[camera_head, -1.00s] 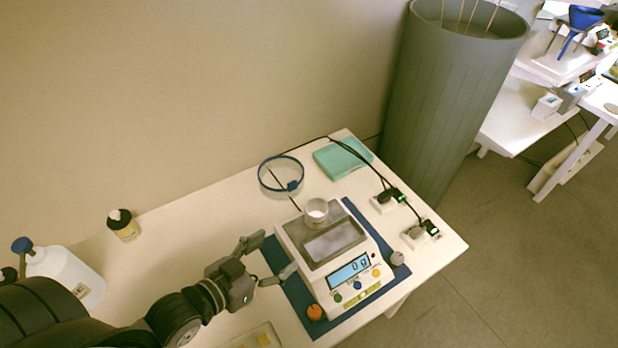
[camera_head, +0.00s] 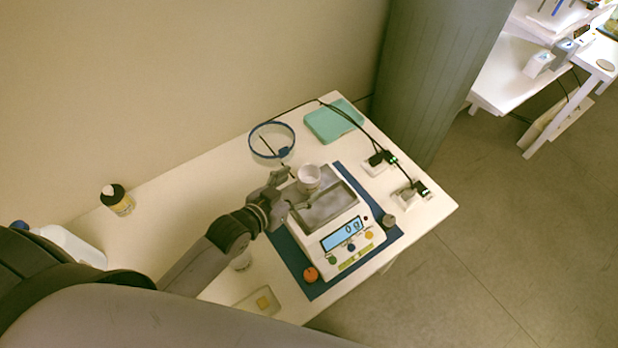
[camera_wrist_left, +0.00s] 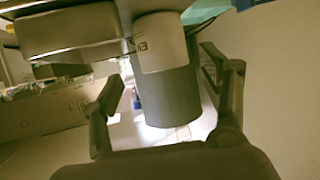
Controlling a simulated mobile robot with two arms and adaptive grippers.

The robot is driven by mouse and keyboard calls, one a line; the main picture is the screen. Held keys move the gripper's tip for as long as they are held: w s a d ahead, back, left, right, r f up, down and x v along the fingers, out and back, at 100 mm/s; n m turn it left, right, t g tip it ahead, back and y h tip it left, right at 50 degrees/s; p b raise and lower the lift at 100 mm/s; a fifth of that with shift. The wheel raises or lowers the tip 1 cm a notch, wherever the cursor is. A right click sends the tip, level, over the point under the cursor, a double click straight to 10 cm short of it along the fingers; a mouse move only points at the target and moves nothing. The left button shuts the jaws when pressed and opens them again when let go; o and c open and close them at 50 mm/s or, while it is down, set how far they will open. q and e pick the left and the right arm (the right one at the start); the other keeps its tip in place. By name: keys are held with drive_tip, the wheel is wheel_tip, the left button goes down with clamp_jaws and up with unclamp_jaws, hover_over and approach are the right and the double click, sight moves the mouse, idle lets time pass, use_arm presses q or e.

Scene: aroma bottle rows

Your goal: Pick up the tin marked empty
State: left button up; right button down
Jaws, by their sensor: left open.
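My left gripper (camera_head: 291,191) is open at the pan's left edge, close beside the tin. My right gripper is not in view.
A blue-rimmed ring (camera_head: 285,152) and teal box (camera_head: 333,121) lie behind the scale. Plugs and cables (camera_head: 381,158) run along the right. An orange knob-like piece (camera_head: 310,274) and grey weight (camera_head: 389,220) flank the scale on a blue mat (camera_head: 291,262). A black-capped bottle (camera_head: 117,200) stands left.

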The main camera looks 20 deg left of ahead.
sight(315, 170)
use_arm(q)
drive_tip(key=shift+w+d, duration=0.1)
drive_tip(key=shift+w, duration=0.35)
drive_tip(key=p+x, duration=0.1)
drive_tip(key=x, duration=0.3)
drive_tip(key=shift+w, duration=0.2)
drive_tip(key=shift+w+f, duration=0.1)
drive_tip(key=shift+w, duration=0.1)
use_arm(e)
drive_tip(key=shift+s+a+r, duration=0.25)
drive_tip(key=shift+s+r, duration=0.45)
use_arm(q)
drive_tip(key=c, duration=1.2)
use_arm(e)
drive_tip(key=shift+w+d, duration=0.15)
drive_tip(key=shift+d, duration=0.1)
